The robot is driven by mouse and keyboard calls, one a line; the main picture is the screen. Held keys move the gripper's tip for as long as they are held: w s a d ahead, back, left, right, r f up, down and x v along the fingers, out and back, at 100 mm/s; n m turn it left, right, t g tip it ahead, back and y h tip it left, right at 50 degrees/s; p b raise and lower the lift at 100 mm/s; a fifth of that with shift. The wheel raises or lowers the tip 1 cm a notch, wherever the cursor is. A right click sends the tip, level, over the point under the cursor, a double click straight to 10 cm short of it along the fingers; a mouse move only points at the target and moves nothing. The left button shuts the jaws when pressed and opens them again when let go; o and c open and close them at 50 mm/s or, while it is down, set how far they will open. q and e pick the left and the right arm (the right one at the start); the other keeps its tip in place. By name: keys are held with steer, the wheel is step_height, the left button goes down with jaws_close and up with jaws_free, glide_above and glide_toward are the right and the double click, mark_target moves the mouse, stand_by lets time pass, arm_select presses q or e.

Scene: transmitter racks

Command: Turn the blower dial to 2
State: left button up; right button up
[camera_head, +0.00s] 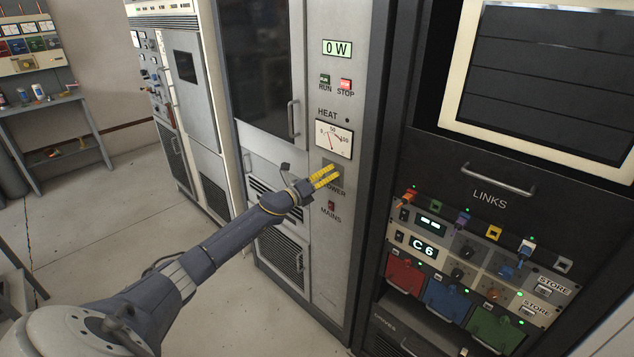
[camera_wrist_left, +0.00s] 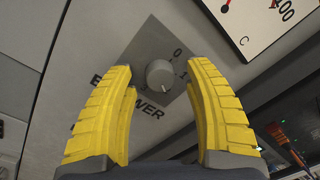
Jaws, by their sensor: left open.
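The blower dial (camera_wrist_left: 160,74) is a small round grey knob on a darker square plate, seen in the left wrist view. The marks 0 and 1 show at its upper right; I cannot tell for sure which mark it points at. The label below it is partly hidden by a finger. My left gripper (camera_head: 326,176) has yellow fingers and is open in front of the panel. In the left wrist view its fingers (camera_wrist_left: 163,82) stand apart on either side of the dial, with no contact visible. In the head view the fingers hide the dial. My right gripper is not in view.
Above the dial is the HEAT meter (camera_head: 333,139), with green RUN (camera_head: 325,81) and red STOP (camera_head: 346,85) buttons higher up. The MAINS switch (camera_head: 331,206) is below. A dark rack with a LINKS drawer handle (camera_head: 498,179) and coloured modules stands at right.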

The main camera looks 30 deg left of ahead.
arm_select(q)
steer(key=v, duration=1.1)
steer(key=shift+s, duration=0.35)
steer(key=shift+a, duration=0.1)
